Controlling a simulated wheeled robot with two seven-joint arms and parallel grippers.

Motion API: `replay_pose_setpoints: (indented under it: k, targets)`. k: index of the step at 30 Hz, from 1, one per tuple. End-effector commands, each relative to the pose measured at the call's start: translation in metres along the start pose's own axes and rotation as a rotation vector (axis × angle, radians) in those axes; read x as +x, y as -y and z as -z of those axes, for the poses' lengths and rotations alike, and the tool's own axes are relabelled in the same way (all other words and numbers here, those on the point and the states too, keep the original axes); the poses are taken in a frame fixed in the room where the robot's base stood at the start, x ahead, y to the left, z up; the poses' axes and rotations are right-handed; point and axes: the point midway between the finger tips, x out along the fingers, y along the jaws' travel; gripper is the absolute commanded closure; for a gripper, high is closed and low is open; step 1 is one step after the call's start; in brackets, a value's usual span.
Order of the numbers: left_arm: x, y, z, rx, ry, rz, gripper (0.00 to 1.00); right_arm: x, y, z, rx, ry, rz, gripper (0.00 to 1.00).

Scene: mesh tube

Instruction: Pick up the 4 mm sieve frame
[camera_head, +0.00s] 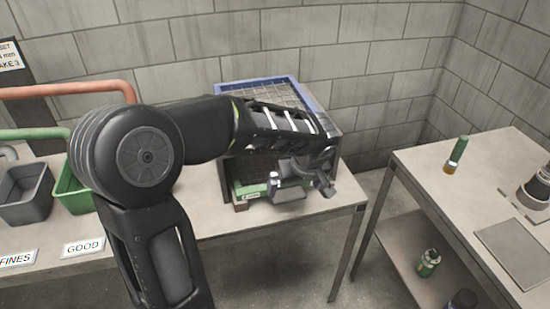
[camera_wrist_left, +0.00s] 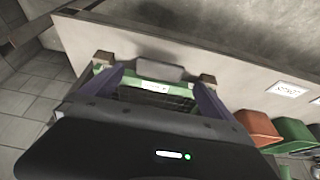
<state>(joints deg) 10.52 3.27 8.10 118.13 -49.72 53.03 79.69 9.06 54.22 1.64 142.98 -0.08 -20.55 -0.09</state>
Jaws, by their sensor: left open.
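A stack of mesh frames stands on the left table. A blue-rimmed frame (camera_head: 300,92) with grey mesh is on top. A green frame (camera_head: 250,189) with a white label shows low at the front; it also shows in the left wrist view (camera_wrist_left: 140,83), with a grey block at its front edge. The labels are too small to read, so I cannot tell which frame is the 4 mm one. My left gripper (camera_head: 308,178) is open and hangs at the front right of the stack, by the green frame. I cannot see contact. My arm hides much of the stack.
A grey bin (camera_head: 25,192) and a green bin (camera_head: 72,190) stand left on the table, behind GOOD (camera_head: 84,247) and FINES labels. A gap separates the right table (camera_head: 440,165), holding a green-topped bottle (camera_head: 457,153) and a flat plate (camera_head: 515,250). Block walls close the back.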

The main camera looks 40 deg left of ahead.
Motion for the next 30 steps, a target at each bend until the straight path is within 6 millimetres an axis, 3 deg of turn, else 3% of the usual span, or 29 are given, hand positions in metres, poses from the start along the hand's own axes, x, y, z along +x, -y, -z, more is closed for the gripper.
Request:
replay_pose_setpoints:
  k: [3, 14, 24, 30]
  targets:
    - [0.013, 0.001, -0.001, 0.001, 0.002, 0.002, 0.00, 0.000, 0.000, 0.000, 0.000, 0.000, 0.000, 0.00]
    - [0.017, 0.000, -0.001, 0.002, 0.002, 0.001, 0.00, 0.000, 0.000, 0.000, 0.001, 0.000, 0.000, 0.00]
    - [0.060, 0.001, -0.001, 0.002, 0.004, 0.002, 0.00, -0.004, 0.002, 0.000, 0.001, 0.000, 0.000, 0.00]
    - [0.067, 0.000, 0.000, 0.002, 0.001, -0.001, 0.00, -0.004, 0.002, 0.000, 0.001, 0.000, 0.000, 0.00]
